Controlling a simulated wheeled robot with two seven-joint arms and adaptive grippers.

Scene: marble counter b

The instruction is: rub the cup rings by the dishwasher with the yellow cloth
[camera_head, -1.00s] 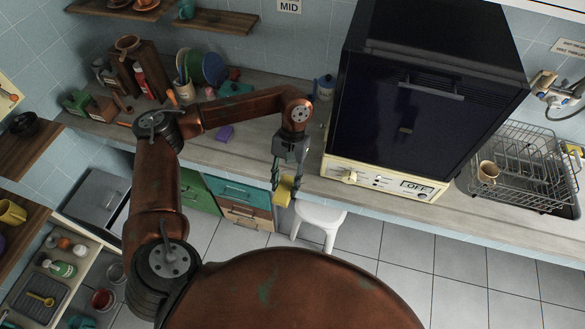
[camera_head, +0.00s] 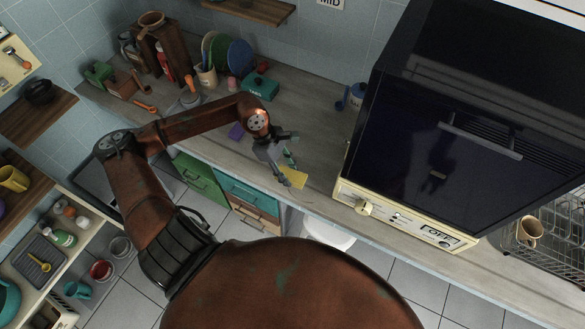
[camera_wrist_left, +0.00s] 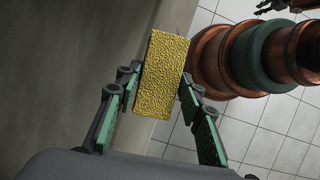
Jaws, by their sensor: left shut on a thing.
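The yellow cloth (camera_head: 294,177) is a small textured block at the tip of my left gripper (camera_head: 284,174). It is over the front part of the counter, left of the dishwasher (camera_head: 430,150), a dark-fronted appliance with a cream control panel. In the left wrist view the cloth (camera_wrist_left: 162,62) sits between the two green-padded fingers of my left gripper (camera_wrist_left: 160,88), which is shut on it. I cannot tell whether the cloth touches the counter. I cannot make out any cup rings.
The grey counter (camera_head: 310,128) is mostly clear between the gripper and the dishwasher. A wire rack (camera_head: 560,235) with a cup (camera_head: 529,232) is at the right.

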